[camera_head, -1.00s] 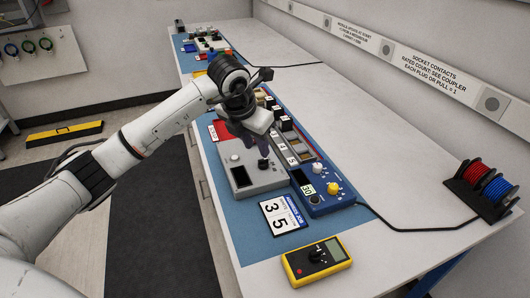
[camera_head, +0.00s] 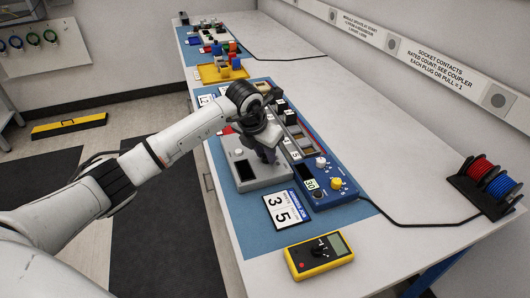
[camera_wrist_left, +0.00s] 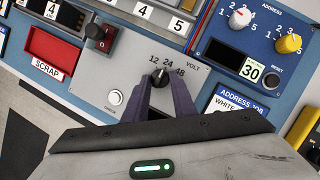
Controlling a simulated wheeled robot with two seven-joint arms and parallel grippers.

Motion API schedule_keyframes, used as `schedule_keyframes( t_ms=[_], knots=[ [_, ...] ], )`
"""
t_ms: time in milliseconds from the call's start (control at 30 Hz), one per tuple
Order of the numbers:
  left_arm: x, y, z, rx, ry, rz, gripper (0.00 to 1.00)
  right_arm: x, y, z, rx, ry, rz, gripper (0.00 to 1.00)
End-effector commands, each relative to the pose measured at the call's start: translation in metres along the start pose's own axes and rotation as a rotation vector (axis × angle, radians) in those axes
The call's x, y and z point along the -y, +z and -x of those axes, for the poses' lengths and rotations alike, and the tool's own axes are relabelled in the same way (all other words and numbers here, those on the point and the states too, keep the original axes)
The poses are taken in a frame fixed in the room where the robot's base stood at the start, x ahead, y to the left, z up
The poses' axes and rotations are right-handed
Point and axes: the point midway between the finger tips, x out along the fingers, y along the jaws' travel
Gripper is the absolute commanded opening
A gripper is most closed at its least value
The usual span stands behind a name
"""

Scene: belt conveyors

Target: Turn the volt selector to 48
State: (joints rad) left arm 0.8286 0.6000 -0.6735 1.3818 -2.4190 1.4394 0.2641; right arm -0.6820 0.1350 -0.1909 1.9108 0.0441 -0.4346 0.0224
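The volt selector is a small black knob (camera_wrist_left: 160,78) on a grey box (camera_wrist_left: 122,77), with the marks 12, 24 and 48 above it and the word VOLT to their right. Its pointer looks to be near 24. My left gripper (camera_wrist_left: 161,76) has purple fingers on either side of the knob, with what looks like a slim gap to it, so it appears open. In the head view, my left gripper (camera_head: 269,158) is low over the grey box (camera_head: 258,181) and hides the knob. My right gripper is not in view.
A blue address unit (camera_head: 325,189) with white and yellow knobs stands just right of the grey box. A red scrap bin (camera_wrist_left: 51,53) is close by. The right table side is mostly clear.

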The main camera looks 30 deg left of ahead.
Motion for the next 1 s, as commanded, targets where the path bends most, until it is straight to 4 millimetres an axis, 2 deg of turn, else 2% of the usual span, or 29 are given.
schedule_keyframes(
  t_ms=[367,1000],
  knots=[
    [-0.002,-0.001,-0.001,0.005,-0.026,-0.066,0.02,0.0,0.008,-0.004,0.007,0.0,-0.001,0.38],
    [-0.009,0.001,-0.002,0.04,-0.216,-0.525,0.02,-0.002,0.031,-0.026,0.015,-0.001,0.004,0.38]
  ],
)
